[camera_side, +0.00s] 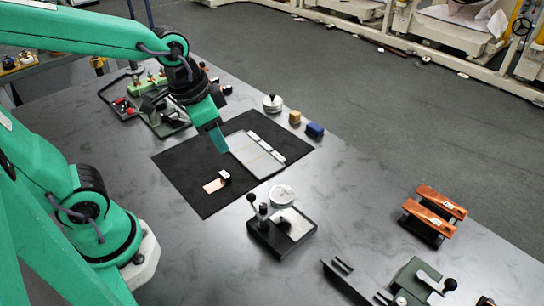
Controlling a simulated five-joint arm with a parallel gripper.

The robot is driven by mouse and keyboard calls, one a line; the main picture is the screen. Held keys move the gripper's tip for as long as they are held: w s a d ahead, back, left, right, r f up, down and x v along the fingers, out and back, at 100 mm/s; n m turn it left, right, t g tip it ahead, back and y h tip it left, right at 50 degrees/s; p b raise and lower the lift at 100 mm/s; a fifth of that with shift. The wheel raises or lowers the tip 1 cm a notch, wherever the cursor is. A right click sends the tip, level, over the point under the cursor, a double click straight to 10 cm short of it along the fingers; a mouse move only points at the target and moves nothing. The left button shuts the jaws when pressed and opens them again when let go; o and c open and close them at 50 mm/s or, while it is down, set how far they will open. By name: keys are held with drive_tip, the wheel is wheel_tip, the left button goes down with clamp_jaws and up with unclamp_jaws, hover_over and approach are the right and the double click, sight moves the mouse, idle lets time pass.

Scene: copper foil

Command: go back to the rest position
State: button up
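My gripper (221,146) is at the end of my green arm, pointing down over the black mat (183,161). Its fingertips are near the left edge of a pale grey plate (258,152). Whether the fingers are open or shut is too small to see, and no object clearly shows between them.
A black fixture with upright knobs (270,238) and a round white dish (282,195) stand in front of the mat. Copper bars on a stand (433,211) are at right. Blue (315,130) and tan (295,117) blocks sit behind. Trays of parts (165,121) are at back left. Table between is clear.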

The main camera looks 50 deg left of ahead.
drive_tip(key=s+a+r+n+t, duration=0.2)
drive_tip(key=s+a+r+n, duration=0.1)
drive_tip(key=s+r, duration=0.1)
drive_tip(key=shift+s+r+n, duration=0.15)
drive_tip(key=shift+r+n, duration=0.05)
drive_tip(key=shift+n, duration=0.1)
